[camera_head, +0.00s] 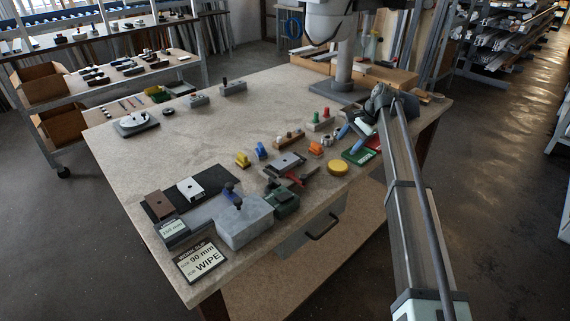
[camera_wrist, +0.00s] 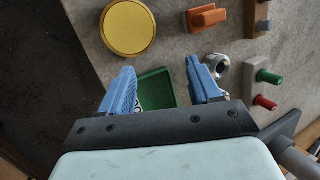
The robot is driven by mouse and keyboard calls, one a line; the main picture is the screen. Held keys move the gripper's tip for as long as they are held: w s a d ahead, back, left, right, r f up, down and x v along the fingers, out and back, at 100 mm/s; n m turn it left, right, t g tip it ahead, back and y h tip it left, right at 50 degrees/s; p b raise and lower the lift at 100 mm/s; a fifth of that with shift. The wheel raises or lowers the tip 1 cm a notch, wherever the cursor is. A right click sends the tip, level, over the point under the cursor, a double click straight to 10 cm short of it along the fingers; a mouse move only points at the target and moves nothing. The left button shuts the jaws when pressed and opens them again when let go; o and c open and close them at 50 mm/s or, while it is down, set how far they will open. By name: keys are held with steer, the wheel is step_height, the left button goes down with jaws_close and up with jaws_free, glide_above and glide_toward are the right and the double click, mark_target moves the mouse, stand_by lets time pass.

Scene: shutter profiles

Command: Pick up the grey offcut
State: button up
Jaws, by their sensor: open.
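My gripper (camera_wrist: 165,85) is open, with its two blue fingers apart and nothing held between them. In the head view it is low over the right edge of the bench. A green tray (camera_wrist: 158,88) shows between and below the fingers, partly hidden by the left finger and the gripper body. No single piece stands out clearly as the grey offcut. Grey candidates in the head view are a small block (camera_head: 286,161) near the bench middle and two pieces at the back, one left (camera_head: 199,101) and one right (camera_head: 233,88).
A yellow disc (camera_wrist: 128,27), an orange piece (camera_wrist: 207,17) and a round metal part (camera_wrist: 216,65) lie close to the fingers. A block with green and red knobs (camera_wrist: 263,88) stands to the right. A large grey box (camera_head: 243,221) stands at the front. The bench's left middle is clear.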

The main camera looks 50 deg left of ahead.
steer(key=s+a+r+t+h, duration=0.1)
steer(key=s+a+r+h, duration=0.1)
steer(key=s+a+r, duration=0.3)
steer(key=s+a+r+h, duration=0.1)
steer(key=s+a, duration=0.3)
steer(key=s, duration=0.4)
steer(key=s+a+r+t+h, duration=0.1)
steer(key=s+a+r+h, duration=0.1)
steer(key=s+a+r, duration=0.3)
glide_above(285, 157)
steer(key=s+d, duration=0.2)
steer(key=shift+n, duration=0.3)
step_height(285, 157, down, 10)
steer(key=shift+w+a+r, duration=0.1)
steer(key=shift+w+a, duration=0.05)
steer(key=shift+w+a+f, duration=0.1)
steer(key=shift+w+f, duration=0.05)
steer(key=shift+f, duration=2.85)
steer(key=shift+c, duration=0.2)
steer(key=c, duration=0.7)
steer(key=shift+o, duration=0.2)
